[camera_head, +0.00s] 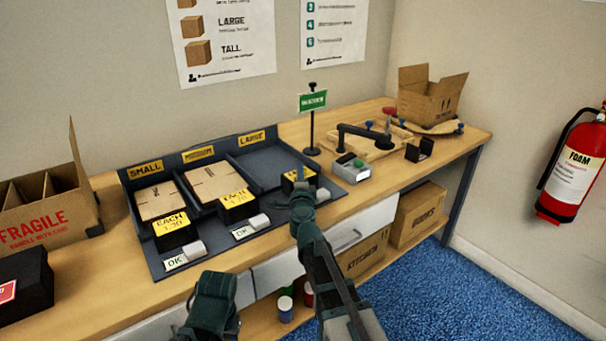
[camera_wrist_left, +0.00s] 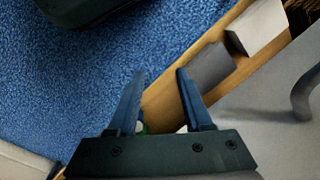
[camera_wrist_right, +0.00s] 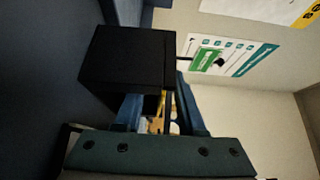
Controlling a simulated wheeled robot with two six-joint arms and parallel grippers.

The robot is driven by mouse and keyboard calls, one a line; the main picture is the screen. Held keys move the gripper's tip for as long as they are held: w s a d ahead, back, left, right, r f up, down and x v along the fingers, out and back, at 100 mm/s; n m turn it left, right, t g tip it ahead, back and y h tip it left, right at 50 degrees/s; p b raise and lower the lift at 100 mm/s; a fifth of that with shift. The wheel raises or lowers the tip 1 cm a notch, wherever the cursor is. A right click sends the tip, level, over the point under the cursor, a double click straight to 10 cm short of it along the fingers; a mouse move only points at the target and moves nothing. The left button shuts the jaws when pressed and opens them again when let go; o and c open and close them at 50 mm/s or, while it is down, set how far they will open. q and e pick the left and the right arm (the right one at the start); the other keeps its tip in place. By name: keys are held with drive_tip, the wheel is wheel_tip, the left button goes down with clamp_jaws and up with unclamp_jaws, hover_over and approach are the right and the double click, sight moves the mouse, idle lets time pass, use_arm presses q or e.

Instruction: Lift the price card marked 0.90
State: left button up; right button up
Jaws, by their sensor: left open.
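In the head view, three black blocks with yellow price cards stand at the front of the bins. The left card (camera_head: 170,223) and middle card (camera_head: 234,199) read EACH, with small figures I cannot read surely. The third card (camera_head: 306,174), at the LARGE bin, is partly hidden by my right gripper (camera_head: 301,192). In the right wrist view a black block (camera_wrist_right: 125,60) covers one fingertip of my right gripper (camera_wrist_right: 158,100); a yellow strip shows between the fingers, which stand apart. My left gripper (camera_wrist_left: 160,75) is open and empty, over the floor and lower shelf.
The dark bin tray (camera_head: 265,158) holds cartons in the SMALL and middle bins; LARGE looks empty. A green sign (camera_head: 313,101) stands behind. A FRAGILE carton (camera_head: 40,215) is at left, a device (camera_head: 350,168) at right. A fire extinguisher (camera_head: 573,165) hangs on the wall.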

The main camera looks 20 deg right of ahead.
drive_tip(key=shift+s, duration=0.1)
drive_tip(key=shift+c, duration=0.4)
clamp_jaws()
use_arm(q)
drive_tip(key=shift+r, duration=0.1)
use_arm(e)
drive_tip(key=shift+r, duration=0.1)
